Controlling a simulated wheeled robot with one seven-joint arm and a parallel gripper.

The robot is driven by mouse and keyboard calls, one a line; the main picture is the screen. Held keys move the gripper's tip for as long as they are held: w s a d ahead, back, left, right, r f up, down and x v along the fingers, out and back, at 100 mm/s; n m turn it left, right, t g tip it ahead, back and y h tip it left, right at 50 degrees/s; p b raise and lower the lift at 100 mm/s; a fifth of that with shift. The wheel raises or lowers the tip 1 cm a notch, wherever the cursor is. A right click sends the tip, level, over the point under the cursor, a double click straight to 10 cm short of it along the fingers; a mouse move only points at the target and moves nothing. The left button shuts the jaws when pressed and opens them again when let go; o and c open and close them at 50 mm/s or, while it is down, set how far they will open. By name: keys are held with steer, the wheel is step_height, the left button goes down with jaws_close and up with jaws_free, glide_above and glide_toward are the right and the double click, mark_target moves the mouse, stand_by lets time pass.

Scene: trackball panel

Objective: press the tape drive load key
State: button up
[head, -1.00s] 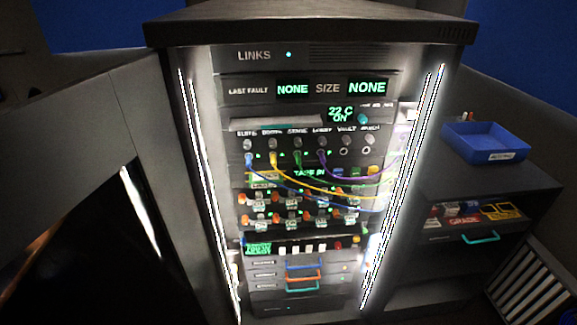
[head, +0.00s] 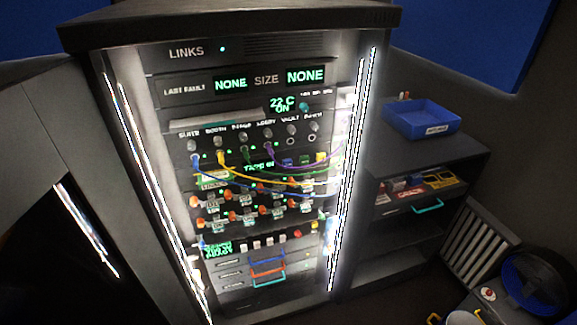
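The tape drive unit (head: 258,167) sits mid-height in the equipment rack and shows green text that seems to read "TAPE IN". To the right of this text is a short row of small keys: a blue key (head: 287,162), a green key (head: 304,160) and a yellow key (head: 320,158). Their labels are too small to read, so I cannot tell which is the load key. Patch cables hang close around and below the row. My gripper is not in view.
Yellow, purple and blue cables (head: 245,182) droop across the rack front. Bright light strips (head: 352,170) edge the rack. At right, a low cabinet (head: 400,160) carries a blue tray (head: 421,119). A dark round object (head: 540,283) stands at lower right.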

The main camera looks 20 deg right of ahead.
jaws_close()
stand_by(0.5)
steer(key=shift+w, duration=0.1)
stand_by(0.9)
